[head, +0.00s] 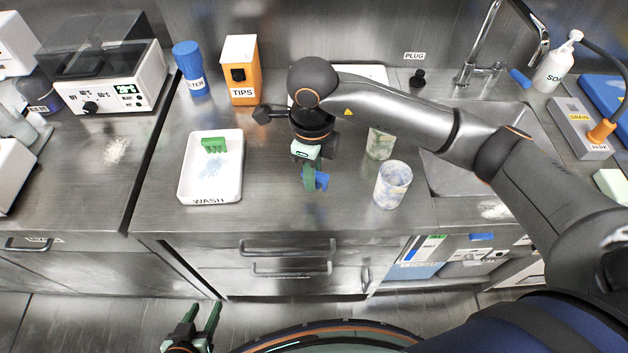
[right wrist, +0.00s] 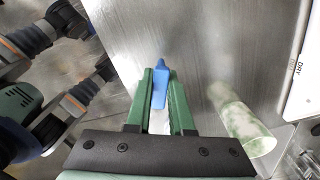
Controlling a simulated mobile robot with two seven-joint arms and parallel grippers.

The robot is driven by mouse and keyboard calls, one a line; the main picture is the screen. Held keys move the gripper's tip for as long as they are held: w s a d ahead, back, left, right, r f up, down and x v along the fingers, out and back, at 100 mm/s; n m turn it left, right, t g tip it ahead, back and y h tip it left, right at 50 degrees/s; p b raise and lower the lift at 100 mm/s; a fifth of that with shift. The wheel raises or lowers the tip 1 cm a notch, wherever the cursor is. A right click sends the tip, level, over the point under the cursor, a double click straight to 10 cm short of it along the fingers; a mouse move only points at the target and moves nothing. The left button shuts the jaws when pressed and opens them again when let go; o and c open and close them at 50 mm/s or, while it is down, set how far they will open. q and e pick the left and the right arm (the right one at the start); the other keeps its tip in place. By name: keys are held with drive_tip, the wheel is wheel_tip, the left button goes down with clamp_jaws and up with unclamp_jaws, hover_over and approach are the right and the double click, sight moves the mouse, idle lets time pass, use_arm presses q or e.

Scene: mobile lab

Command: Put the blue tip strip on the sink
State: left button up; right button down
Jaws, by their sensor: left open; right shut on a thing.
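The blue tip strip (head: 322,181) is between the fingers of my right gripper (head: 311,178), above the counter between the wash tray and the cups. In the right wrist view the strip (right wrist: 160,82) shows between the two green fingers (right wrist: 161,95), which are shut on it. The sink (head: 455,178) is a steel basin at the right, partly hidden behind my right arm. My left gripper (head: 203,320) is open and empty, low in front of the drawers and away from the counter.
A white wash tray (head: 190,188) holds a green strip (head: 214,145). Two stained cups (head: 392,186) (head: 380,145) stand between the strip and the sink. An orange tips box (head: 241,72) and a blue-capped bottle (head: 190,68) stand at the back. A black plug (head: 417,79) lies behind.

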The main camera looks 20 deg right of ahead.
drive_tip(key=shift+w+d+f, duration=0.1)
drive_tip(key=shift+f, duration=0.8)
drive_tip(key=shift+w+d+f, duration=0.1)
drive_tip(key=shift+f, duration=0.8)
drive_tip(key=shift+f, duration=0.15)
drive_tip(key=c, duration=0.8)
unclamp_jaws()
wheel_tip(320, 180, up, 12)
drive_tip(key=shift+r, duration=0.2)
